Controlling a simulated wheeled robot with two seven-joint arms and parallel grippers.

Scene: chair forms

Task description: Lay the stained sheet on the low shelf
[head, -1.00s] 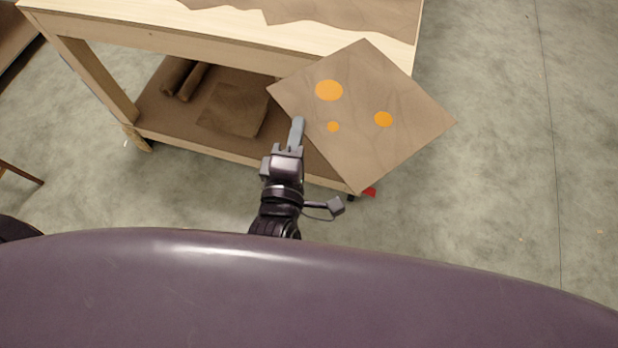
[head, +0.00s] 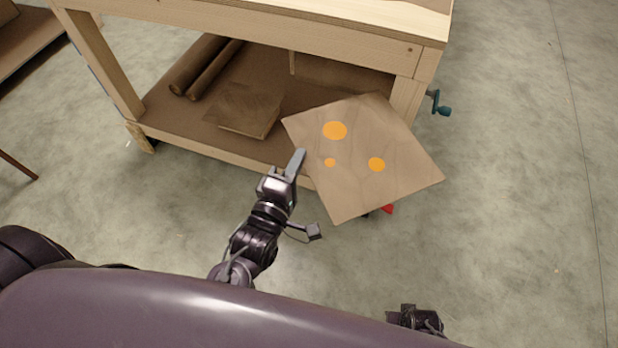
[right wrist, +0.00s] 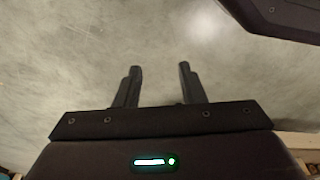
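The stained sheet (head: 362,190) is a brown, roughly square board with orange spots. My left gripper (head: 298,165) is shut on its left edge and holds it in the air in front of the workbench's right leg. The low shelf (head: 190,132) is the brown lower board of the workbench; the sheet hides its right end. My right gripper (right wrist: 158,85) shows in the right wrist view with its two fingers apart and nothing between them, over bare floor. Part of the right arm also shows at the bottom of the head view.
On the shelf lie brown rolls (head: 205,68) at the back left and a flat brown stack (head: 248,108) near the middle. The bench top (head: 340,22) overhangs the shelf. A teal crank handle (head: 437,103) sticks out at the right. The floor right of the bench is clear.

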